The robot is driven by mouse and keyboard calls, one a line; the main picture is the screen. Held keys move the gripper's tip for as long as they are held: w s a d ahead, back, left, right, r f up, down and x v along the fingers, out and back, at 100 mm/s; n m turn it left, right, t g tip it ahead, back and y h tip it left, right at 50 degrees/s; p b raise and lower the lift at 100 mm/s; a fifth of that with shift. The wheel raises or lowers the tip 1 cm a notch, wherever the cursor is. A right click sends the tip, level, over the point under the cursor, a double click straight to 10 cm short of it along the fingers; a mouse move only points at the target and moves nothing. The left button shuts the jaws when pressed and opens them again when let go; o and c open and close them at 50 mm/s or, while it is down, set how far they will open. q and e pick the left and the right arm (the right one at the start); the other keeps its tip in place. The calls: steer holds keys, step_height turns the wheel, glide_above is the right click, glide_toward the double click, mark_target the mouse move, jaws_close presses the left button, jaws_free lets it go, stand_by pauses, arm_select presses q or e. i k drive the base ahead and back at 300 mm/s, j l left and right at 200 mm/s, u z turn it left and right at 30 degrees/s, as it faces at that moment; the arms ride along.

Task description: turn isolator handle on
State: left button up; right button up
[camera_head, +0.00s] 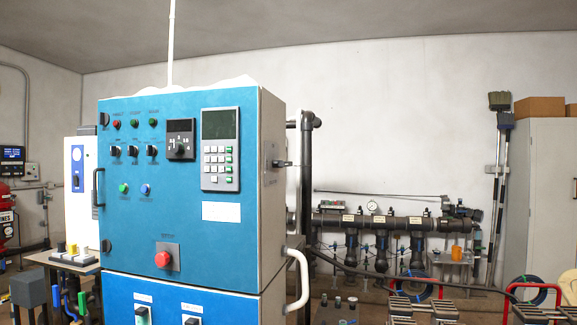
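A blue control cabinet (180,235) fills the left and middle of the head view. On its grey right side is a light plate with a small dark handle (283,163) sticking out to the right, which looks like the isolator handle. It is seen nearly edge-on and lies about level; its on/off marking cannot be read. Neither of my grippers shows in this view.
A white curved grab rail (298,279) juts from the cabinet's right side, below the handle. A dark vertical pipe (306,165) stands behind it. The pipe manifold (390,222) runs along the back wall. Red-framed racks (420,290) stand low at the right.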

mark_target(276, 163)
steer(key=i+z, duration=0.5)
steer(key=i+j+z, duration=0.25)
steer(key=i+z, duration=0.2)
steer(key=i, duration=0.1)
